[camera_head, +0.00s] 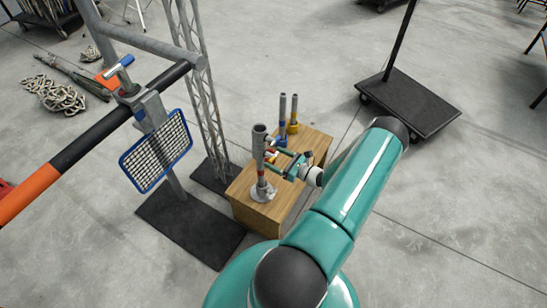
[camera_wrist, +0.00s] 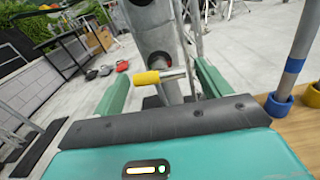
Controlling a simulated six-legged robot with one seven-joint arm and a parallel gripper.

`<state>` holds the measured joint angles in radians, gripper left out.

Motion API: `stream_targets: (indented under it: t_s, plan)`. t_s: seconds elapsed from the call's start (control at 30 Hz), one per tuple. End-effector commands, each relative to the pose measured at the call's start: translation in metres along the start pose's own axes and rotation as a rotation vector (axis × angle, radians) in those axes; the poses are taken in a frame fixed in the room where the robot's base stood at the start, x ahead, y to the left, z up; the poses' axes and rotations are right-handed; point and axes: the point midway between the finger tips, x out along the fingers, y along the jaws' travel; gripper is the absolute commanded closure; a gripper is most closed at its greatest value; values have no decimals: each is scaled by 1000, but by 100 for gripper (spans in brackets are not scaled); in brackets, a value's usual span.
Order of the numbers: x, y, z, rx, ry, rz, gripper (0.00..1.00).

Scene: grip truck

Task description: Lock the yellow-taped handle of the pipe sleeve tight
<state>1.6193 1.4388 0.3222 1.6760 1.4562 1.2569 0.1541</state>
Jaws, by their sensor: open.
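The pipe sleeve is a grey tube on an upright pipe (camera_head: 259,150) that stands on a round flange on a wooden box (camera_head: 245,205). In the wrist view the grey sleeve (camera_wrist: 154,25) rises ahead of my gripper (camera_wrist: 160,84). Its handle (camera_wrist: 147,78) is a short rod with yellow tape on its left end, sticking out sideways. My green fingers are open, one on each side of the handle, with a gap to the yellow end. In the head view my gripper (camera_head: 279,161) is right beside the pipe, and the handle is small and partly hidden there.
Two more upright pipes, one with a blue base (camera_head: 282,120) and one with a yellow base (camera_head: 294,115), stand at the box's back. A lattice truss (camera_head: 203,90) and a blue-framed mesh panel (camera_head: 156,150) are left. A black cart (camera_head: 410,105) stands at right on open floor.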

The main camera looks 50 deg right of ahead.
Motion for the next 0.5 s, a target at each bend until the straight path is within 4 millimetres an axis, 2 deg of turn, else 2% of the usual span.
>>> stream_targets:
  t_s: [0.13, 0.43, 0.5]
  plan:
    - [14, 0, 0, 0, -1, 1, 24]
    - [17, 0, 0, 0, 0, 0, 24]
    - [17, 0, 0, 0, 0, 0, 35]
